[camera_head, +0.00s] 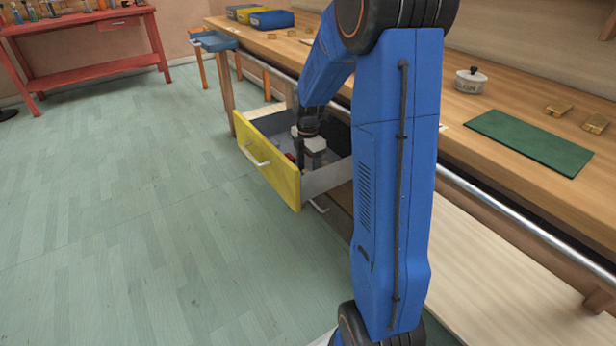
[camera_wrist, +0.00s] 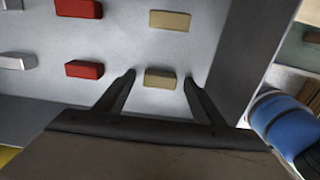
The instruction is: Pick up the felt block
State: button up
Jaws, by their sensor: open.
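Several small blocks lie on the pale floor of the open yellow-fronted drawer (camera_head: 277,170). In the wrist view they are a near tan block (camera_wrist: 160,78), a far tan block (camera_wrist: 170,19), a near red block (camera_wrist: 84,69), a far red block (camera_wrist: 79,8) and white blocks (camera_wrist: 16,61) at the left. I cannot tell by look which is felt. My gripper (camera_wrist: 159,79) points down into the drawer, open. The near tan block shows between its fingertips, with a gap on each side; I see no contact. In the head view my arm hides much of the drawer.
The drawer wall (camera_wrist: 221,60) rises close to the right of my gripper. The wooden workbench (camera_head: 465,125) above holds a green mat (camera_head: 530,142), a lidded pot (camera_head: 470,80) and brass-coloured blocks (camera_head: 559,108). The floor at left is clear; a red table (camera_head: 85,72) stands beyond.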

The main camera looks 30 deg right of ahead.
jog(key=c, duration=1.1)
jog(key=shift+r, duration=0.1)
